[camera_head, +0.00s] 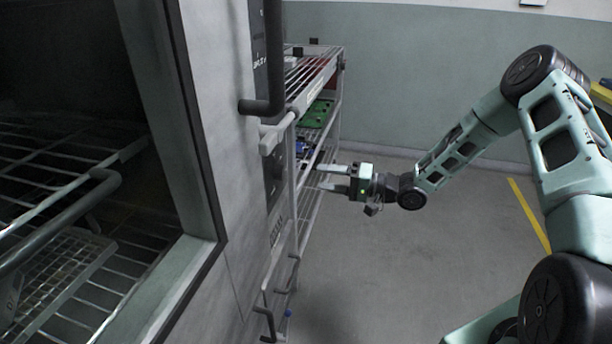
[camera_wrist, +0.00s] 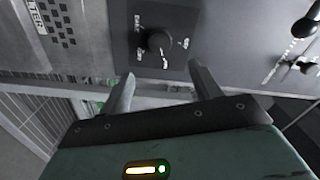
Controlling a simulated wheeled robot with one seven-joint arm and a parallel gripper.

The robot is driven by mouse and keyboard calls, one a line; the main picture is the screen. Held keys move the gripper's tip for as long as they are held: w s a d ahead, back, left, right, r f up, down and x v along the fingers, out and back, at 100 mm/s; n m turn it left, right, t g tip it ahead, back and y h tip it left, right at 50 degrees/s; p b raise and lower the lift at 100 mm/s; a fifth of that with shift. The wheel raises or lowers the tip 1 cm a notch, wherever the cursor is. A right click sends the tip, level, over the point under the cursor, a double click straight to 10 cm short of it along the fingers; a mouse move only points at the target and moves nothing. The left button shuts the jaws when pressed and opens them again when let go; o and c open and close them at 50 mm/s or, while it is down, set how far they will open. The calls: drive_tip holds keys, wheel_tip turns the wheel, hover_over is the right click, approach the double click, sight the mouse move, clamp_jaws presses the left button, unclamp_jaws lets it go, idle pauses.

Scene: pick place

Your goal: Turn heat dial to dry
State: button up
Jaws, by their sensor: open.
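The heat dial (camera_wrist: 158,41) is a round dark knob on a black panel with white markings around it, in the upper middle of the wrist view. The marking words are too blurred to read surely. In the head view the dial's panel (camera_head: 274,178) shows edge-on at the front of the grey machine. My gripper (camera_head: 330,177) is open and empty, its fingers pointing left toward the panel. In the wrist view my gripper's two fingers (camera_wrist: 160,92) stand apart below the dial, and neither touches it.
A wire shelf rack (camera_head: 335,110) with a green board (camera_head: 318,113) stands just behind the gripper. A dark bent handle (camera_head: 268,104) juts from the machine above the panel. An open chamber with wire racks (camera_head: 70,190) is at left. The floor (camera_head: 440,270) at right is clear.

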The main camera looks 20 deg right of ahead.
drive_tip(key=v, duration=0.7)
drive_tip(key=shift+a, duration=0.1)
